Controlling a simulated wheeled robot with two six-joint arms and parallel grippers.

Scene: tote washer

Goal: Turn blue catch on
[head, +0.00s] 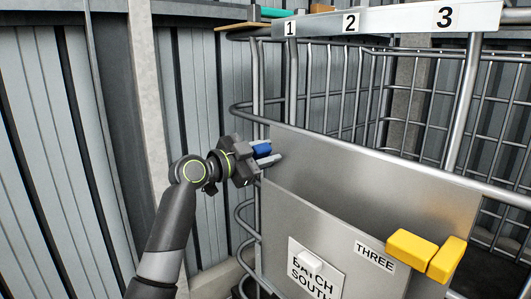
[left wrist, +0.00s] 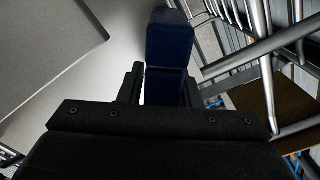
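The blue catch (head: 262,149) is at the upper left corner of the grey metal panel. My left gripper (head: 262,158) reaches it from the left. In the left wrist view the blue catch (left wrist: 168,48) stands upright as a dark blue block between the two black fingers of my left gripper (left wrist: 165,90). The fingers lie close against both its sides and appear shut on it. The catch's base is hidden behind the gripper body. My right gripper is not in view.
The grey panel (head: 330,195) has a "BATCH SOUTH" label and a "THREE" label (head: 374,256). A yellow catch (head: 411,249) is at its right. Metal cage rails (head: 250,115) surround the panel. A sign strip numbered 1, 2, 3 (head: 400,19) runs above. A corrugated wall stands behind my left arm.

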